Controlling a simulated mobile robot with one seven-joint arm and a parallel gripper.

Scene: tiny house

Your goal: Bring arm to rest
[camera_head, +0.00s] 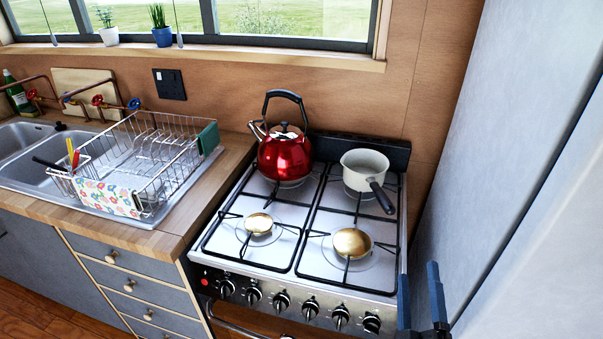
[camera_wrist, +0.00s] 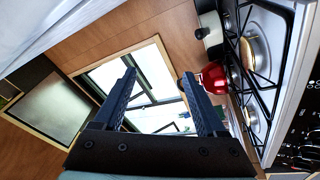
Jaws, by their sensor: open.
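My gripper (camera_head: 421,299) is at the lower right of the head view, in front of the stove's right front corner and close to the grey panel on the right. In the wrist view my gripper (camera_wrist: 158,82) shows two dark fingers spread wide apart with nothing between them. The wrist view is turned on its side, with the window beyond the fingers and the stove at the right. The rest of my arm is out of the head view.
The stove (camera_head: 222,254) carries a red kettle (camera_head: 285,157) and a white saucepan (camera_head: 364,166) on its back burners. A dish rack (camera_head: 150,160) stands left of it beside the sink (camera_head: 22,140). A tall grey panel (camera_head: 510,130) closes off the right side.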

